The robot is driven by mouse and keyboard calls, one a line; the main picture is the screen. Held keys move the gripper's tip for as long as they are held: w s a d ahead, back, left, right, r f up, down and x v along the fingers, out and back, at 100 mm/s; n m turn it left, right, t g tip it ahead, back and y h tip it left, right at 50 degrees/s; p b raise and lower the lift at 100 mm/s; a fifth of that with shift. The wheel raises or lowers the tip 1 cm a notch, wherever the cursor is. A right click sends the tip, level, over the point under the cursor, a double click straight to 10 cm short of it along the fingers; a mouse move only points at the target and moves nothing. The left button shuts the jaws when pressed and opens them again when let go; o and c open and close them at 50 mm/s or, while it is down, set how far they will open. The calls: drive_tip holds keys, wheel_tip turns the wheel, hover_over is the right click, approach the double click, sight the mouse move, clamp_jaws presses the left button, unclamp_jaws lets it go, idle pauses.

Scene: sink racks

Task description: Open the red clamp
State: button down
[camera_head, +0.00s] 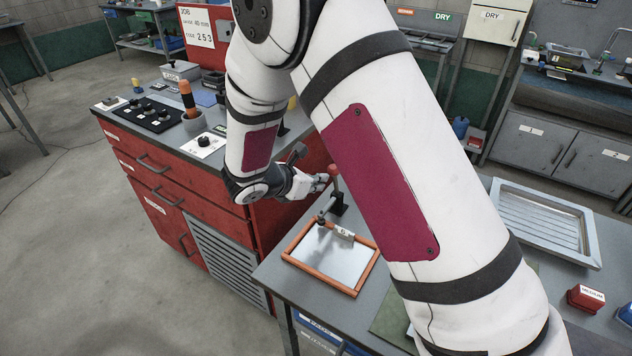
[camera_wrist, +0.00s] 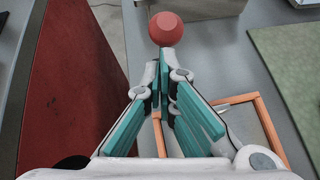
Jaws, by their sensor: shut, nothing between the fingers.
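The red clamp has a round red knob (camera_head: 333,170) on a lever that stands roughly upright from a dark base. Its arm reaches over the back edge of a wood-framed screen (camera_head: 335,258). In the wrist view the red knob (camera_wrist: 166,28) is just beyond my fingertips, near the top centre. My gripper (camera_head: 318,182) is shut and empty, beside the lever on its left in the head view. The teal-padded fingers (camera_wrist: 165,68) also show in the wrist view and hide the lever below the knob. I cannot tell whether they touch it.
The framed screen lies on a grey bench (camera_head: 277,268). A red cabinet (camera_head: 165,185) with small parts on top stands at left. A metal tray (camera_head: 545,218) and a red block (camera_head: 585,298) are at right. My arm hides the bench middle.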

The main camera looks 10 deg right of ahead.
drive_tip(key=shift+d+r, duration=0.1)
drive_tip(key=shift+w+d+r+g, duration=0.15)
drive_tip(key=shift+w+r+g, duration=0.05)
drive_tip(key=shift+w+g, duration=0.1)
drive_tip(key=shift+d+r, duration=0.1)
drive_tip(key=shift+d, duration=0.05)
drive_tip(key=w+d+g+y+b, duration=0.6)
drive_tip(key=w+d+y, duration=0.1)
drive_tip(key=w+d, duration=0.2)
drive_tip(key=shift+w+d+n+g, duration=0.3)
drive_tip(key=shift+w+d+n, duration=0.05)
drive_tip(key=shift+w+n, duration=0.05)
idle(0.5)
drive_tip(key=shift+r, duration=0.1)
idle(0.4)
